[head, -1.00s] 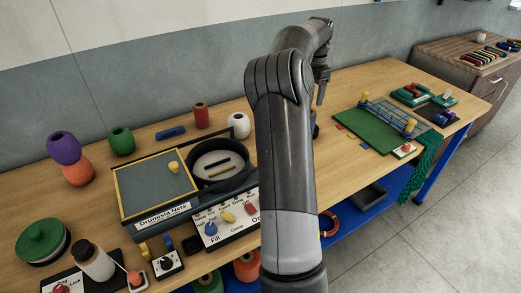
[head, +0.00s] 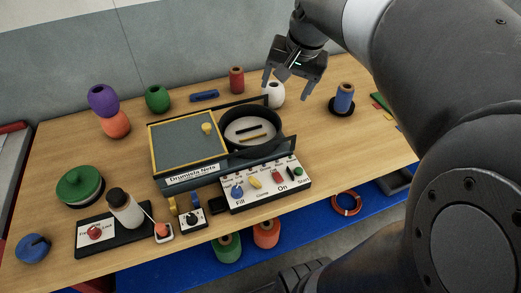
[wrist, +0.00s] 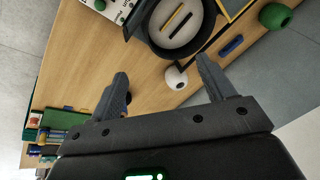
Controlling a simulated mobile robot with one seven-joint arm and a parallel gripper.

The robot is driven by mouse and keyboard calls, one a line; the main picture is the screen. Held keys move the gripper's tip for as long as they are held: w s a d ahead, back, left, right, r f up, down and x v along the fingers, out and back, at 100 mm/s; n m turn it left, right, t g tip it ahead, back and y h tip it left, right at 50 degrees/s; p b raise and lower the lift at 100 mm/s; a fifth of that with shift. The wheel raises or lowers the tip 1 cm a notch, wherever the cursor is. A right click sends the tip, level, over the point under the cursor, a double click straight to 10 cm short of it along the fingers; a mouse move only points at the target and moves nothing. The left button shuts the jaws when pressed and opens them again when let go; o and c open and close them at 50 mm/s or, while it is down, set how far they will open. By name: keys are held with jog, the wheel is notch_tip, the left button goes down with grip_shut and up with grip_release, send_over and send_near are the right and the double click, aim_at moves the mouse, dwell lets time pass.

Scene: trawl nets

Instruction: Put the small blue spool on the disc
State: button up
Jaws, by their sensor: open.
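A blue spool (head: 344,101) with a brown upper part stands upright on a small black disc (head: 333,109) at the right of the table. A small blue cylinder (head: 204,96) lies on its side near the table's back edge; in the wrist view it (wrist: 232,46) shows right of the fingers. I cannot tell which of the two is the small blue spool. My gripper (head: 285,89) is open and empty, above the back of the table near the white spool (head: 274,97). In the wrist view my gripper (wrist: 161,68) hides most of the area behind its left finger.
A black round pan (head: 250,143) and a yellow-framed panel (head: 187,147) stand mid-table behind a control box (head: 264,186). A red-brown spool (head: 236,79) stands behind the pan. Green, purple and orange spools stand at the left. The table right of the pan is mostly bare.

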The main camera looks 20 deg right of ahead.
jog(key=s+a+f+n+t, duration=0.1)
jog(key=s+a+f+n, duration=0.1)
jog(key=s+a, duration=0.3)
jog(key=s+a+f+n+t+h, duration=0.1)
jog(key=s+a+f+n, duration=0.2)
jog(key=s+a, duration=0.3)
jog(key=shift+s+f+n, duration=0.3)
jog(key=shift+s+n, duration=0.6)
jog(key=shift+s, duration=0.25)
